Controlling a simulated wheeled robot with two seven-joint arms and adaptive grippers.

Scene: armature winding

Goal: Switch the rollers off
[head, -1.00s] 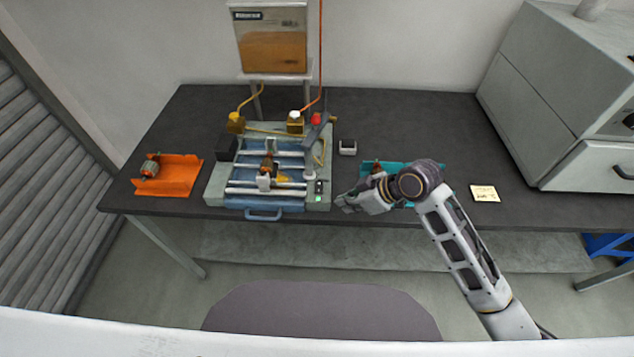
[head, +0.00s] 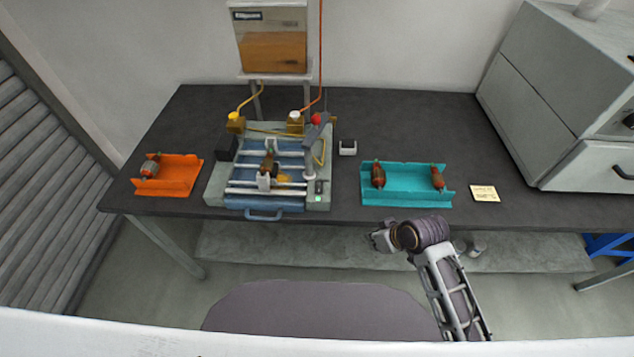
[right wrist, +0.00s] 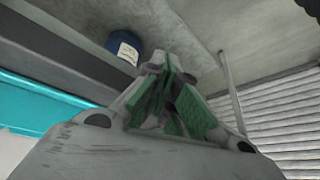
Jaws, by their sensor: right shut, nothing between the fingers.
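The roller machine (head: 215,190) stands on the table, left of centre in the head view. An armature (head: 268,165) with a copper-brown middle rests among its rollers (head: 265,185). A small dark switch box (head: 319,187) sits at its front right corner with a small green spot at it; I cannot tell the switch's position. My right gripper (head: 378,238) is shut and empty, in front of the table's edge, right of and apart from the machine. Its green-padded fingers show in the right wrist view (right wrist: 172,95). My left gripper is not in view.
An orange tray (head: 180,188) with one armature is at the left. A teal tray (head: 405,198) with two armatures lies right of the machine. A yellow note (head: 484,193) and a large grey cabinet (head: 540,95) are further right. A small dark-and-white block (head: 347,147) stands behind the teal tray.

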